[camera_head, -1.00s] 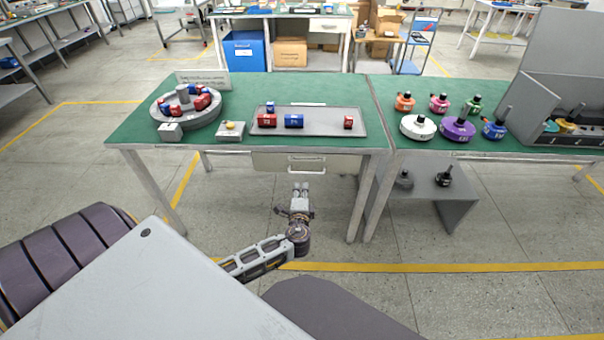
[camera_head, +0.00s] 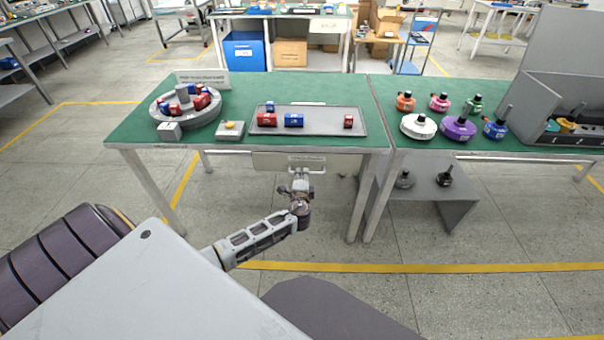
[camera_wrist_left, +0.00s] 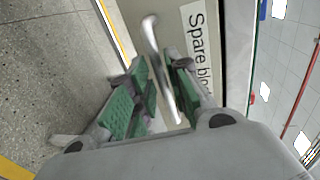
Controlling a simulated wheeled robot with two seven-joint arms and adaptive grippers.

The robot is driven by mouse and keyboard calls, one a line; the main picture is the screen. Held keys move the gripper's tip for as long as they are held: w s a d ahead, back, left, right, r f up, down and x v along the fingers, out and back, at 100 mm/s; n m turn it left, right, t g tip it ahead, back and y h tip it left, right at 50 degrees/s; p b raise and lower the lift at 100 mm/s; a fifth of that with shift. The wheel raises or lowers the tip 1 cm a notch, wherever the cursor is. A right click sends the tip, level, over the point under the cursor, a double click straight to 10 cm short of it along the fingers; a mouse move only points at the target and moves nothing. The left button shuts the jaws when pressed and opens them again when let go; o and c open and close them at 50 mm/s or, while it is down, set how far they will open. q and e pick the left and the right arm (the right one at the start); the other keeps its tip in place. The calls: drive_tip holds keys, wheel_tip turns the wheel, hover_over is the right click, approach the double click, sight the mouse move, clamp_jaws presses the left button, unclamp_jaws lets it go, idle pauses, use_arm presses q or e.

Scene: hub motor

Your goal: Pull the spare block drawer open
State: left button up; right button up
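The spare block drawer (camera_head: 270,161) hangs under the front edge of the left green table and looks closed. In the left wrist view its pale front carries a label (camera_wrist_left: 201,45) reading "Spare blo…", partly cut off. Its metal bar handle (camera_wrist_left: 153,40) runs between my left gripper's green-padded fingers (camera_wrist_left: 165,90), which stand apart with gaps showing beside the bar. My right gripper is not in view.
The left table (camera_head: 245,95) bears a grey tray (camera_head: 330,124) with red and blue blocks, a round fixture (camera_head: 190,120) and a small box with a yellow button (camera_head: 230,130). Table legs (camera_head: 361,205) stand either side. Floor before the drawer is clear.

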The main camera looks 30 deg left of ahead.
use_arm(q)
drive_tip(key=shift+x, duration=1.25)
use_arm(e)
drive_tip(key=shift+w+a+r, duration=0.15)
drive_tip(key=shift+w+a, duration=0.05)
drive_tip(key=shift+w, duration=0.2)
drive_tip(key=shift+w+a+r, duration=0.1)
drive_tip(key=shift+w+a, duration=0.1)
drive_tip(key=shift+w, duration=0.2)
use_arm(q)
drive_tip(key=shift+c, duration=0.4)
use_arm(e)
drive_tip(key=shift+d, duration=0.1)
use_arm(q)
clamp_jaws()
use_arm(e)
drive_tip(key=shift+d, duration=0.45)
